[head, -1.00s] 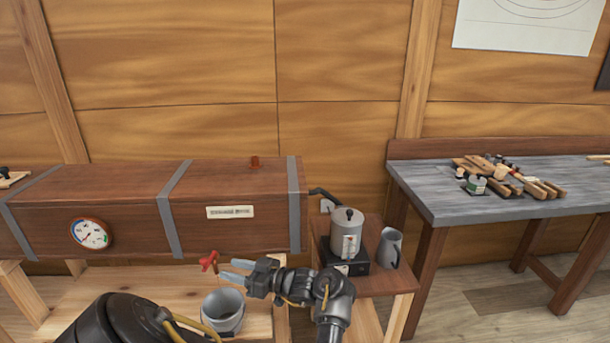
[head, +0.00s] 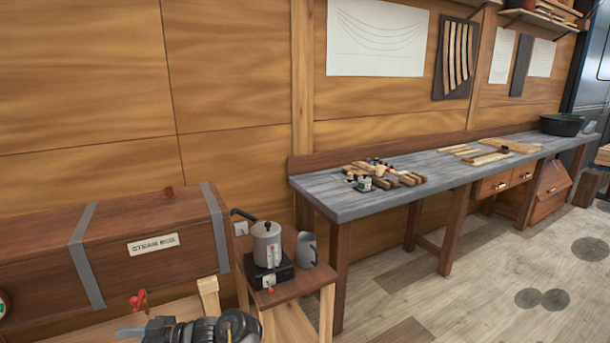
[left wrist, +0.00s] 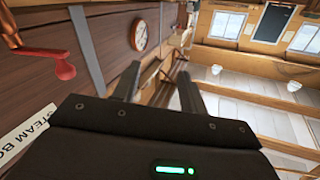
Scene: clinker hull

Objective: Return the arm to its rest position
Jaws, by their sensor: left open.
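My left gripper (head: 130,332) is at the bottom edge of the head view, with its fingers pointing left and only partly in frame. In the left wrist view its two fingers (left wrist: 159,88) are apart with nothing between them. It is in front of the steam box (head: 135,215), a long brown wooden box with grey bands. A red valve handle (head: 139,300) shows just above the fingers in the head view; it also shows at the upper left of the left wrist view (left wrist: 50,64). My right gripper is not in view.
A small side table (head: 300,283) right of the steam box holds a kettle (head: 267,243) on a black burner and a grey jug (head: 307,249). A long workbench (head: 340,201) with tools runs along the wall. The floor (head: 460,290) in front of it is clear.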

